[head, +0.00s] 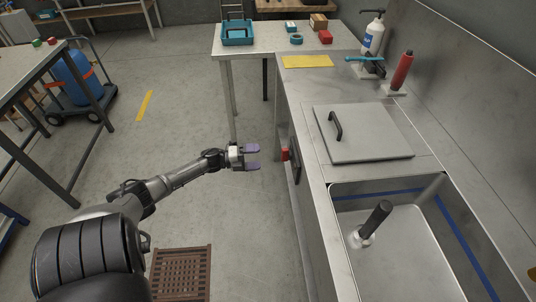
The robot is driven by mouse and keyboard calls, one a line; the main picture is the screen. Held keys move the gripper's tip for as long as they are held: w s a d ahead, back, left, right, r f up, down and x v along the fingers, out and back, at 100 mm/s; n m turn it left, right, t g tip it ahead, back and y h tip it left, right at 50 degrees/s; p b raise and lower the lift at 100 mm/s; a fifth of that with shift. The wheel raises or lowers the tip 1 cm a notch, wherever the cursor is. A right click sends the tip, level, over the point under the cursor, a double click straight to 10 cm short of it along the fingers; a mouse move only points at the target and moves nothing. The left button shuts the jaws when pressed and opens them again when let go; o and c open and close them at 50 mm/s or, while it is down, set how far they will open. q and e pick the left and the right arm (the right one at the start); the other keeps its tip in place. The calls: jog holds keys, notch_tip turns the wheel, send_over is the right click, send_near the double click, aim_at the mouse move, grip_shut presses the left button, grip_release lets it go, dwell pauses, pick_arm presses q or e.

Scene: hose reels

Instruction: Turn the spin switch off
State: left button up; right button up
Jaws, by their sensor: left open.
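A small red switch (285,154) sits on the front face of the steel counter, beside a dark panel (295,166). I take it for the spin switch; its setting is too small to tell. My left gripper (256,157) has purple fingertips. It is open and empty, a short gap to the left of the red switch and pointing toward it. My right gripper is not in view.
The steel counter (305,100) has a lidded section (370,140) and a sink (400,245) with a black-handled tool (375,222). A brown slatted mat (181,274) lies on the floor. The floor left of the counter is mostly clear.

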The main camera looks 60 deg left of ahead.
pick_arm(q)
jog(key=shift+v, duration=1.7)
jog(key=w+a+f+n+g+y, duration=0.25)
jog(key=a+n+g+y, duration=0.25)
jog(key=a+n+y, duration=0.7)
jog(key=s+d+r+n+g+p, duration=0.1)
jog(key=s+d+n+g, duration=0.3)
jog(key=d, duration=0.9)
jog(key=s+d+n+g+p, duration=0.2)
jog(key=s+d+n+g, duration=0.15)
jog(key=d, duration=1.05)
jog(key=s+d+r+n+h+p, duration=0.1)
jog(key=s+d+r+h+p, duration=0.3)
jog(key=d, duration=0.9)
jog(key=s+d+r+h+p, duration=0.2)
jog(key=s+d+r+p, duration=0.35)
jog(key=d, duration=0.75)
notch_tip(320, 180, up, 38)
jog(key=p, duration=3.5)
jog(key=shift+s+a+r+g+p, duration=0.2)
jog(key=shift+a+r+g+p, duration=0.05)
jog(key=shift+a+g+p, duration=0.1)
